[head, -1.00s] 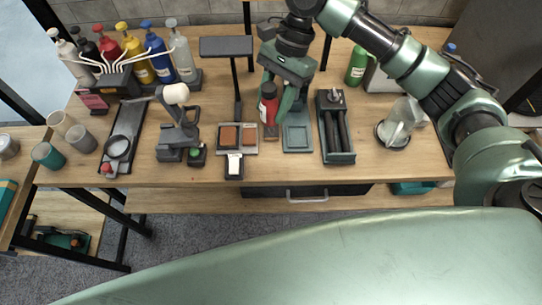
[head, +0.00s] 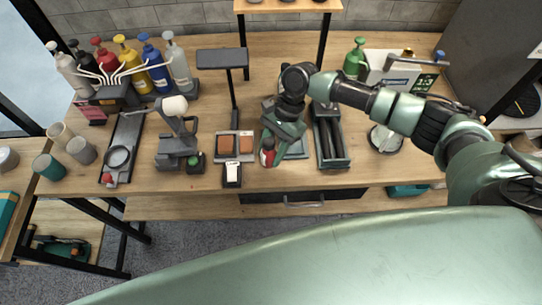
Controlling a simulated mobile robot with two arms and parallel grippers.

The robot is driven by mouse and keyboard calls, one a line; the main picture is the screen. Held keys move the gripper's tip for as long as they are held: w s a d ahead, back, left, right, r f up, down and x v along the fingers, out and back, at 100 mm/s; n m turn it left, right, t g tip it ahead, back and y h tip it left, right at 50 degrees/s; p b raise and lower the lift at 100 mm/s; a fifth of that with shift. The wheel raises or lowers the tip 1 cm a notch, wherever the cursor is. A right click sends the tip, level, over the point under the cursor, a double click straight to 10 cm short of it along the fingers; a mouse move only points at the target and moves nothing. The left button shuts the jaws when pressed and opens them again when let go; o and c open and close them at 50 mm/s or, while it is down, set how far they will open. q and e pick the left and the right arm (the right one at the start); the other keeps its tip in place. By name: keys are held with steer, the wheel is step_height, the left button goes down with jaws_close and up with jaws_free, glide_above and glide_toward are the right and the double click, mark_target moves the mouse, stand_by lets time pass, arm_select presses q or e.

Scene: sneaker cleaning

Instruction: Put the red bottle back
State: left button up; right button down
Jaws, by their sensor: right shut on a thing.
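The small red bottle (head: 267,158) with a dark cap is in the jaws of my right gripper (head: 272,148). It is near the front of the wooden bench (head: 380,170), just right of the pad holder (head: 247,152) with two brown pads. My gripper and wrist hide part of the bottle, and I cannot tell whether its base touches the bench. A small square green tray (head: 298,151) lies just right of the bottle, partly hidden by my right gripper. A larger red bottle (head: 106,57) stands in the dispenser row at the back left. My left gripper is not in view.
An open green box with dark bars (head: 331,150) stands right of the square tray. A lamp-like stand (head: 223,60) rises behind the pad holder. A green bottle (head: 354,59) stands at the back right. Bare bench lies near the front right.

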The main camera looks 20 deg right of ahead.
mark_target(271, 158)
steer(key=shift+f, duration=1.75)
steer(key=shift+f, duration=0.1)
steer(key=c, duration=0.8)
jaws_free()
steer(key=shift+c, duration=0.2)
steer(key=b+v, duration=0.2)
steer(key=v, duration=1)
